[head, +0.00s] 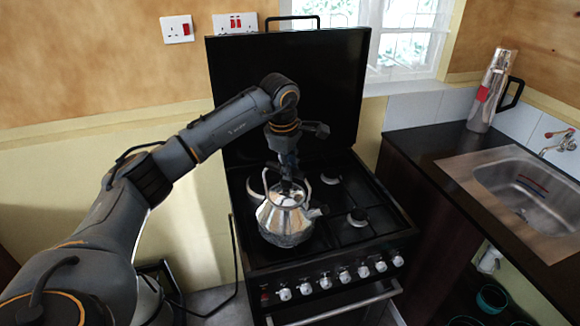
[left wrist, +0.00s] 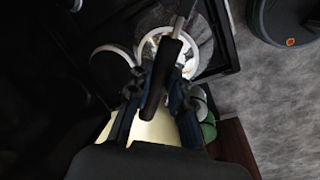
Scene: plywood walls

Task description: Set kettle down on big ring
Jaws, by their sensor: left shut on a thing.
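The shiny metal kettle (head: 285,222) is upright over the front left part of the black gas stove (head: 385,238), its spout pointing right. My left gripper (head: 289,184) comes down from above and is shut on the kettle's handle. In the left wrist view the dark handle (left wrist: 163,78) lies between the fingers of my left gripper (left wrist: 158,95). The kettle hides the burner beneath it, and I cannot tell whether its base touches the stove. Two smaller burners show uncovered on the right, at the back (head: 330,179) and the front (head: 357,217). My right gripper is not in view.
The black stove lid (head: 330,90) stands raised at the back. Control knobs (head: 345,277) line the stove's front. To the right, a dark counter (head: 425,145) holds a steel flask (head: 491,90) and a sink (head: 530,195). The right side of the hob is clear.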

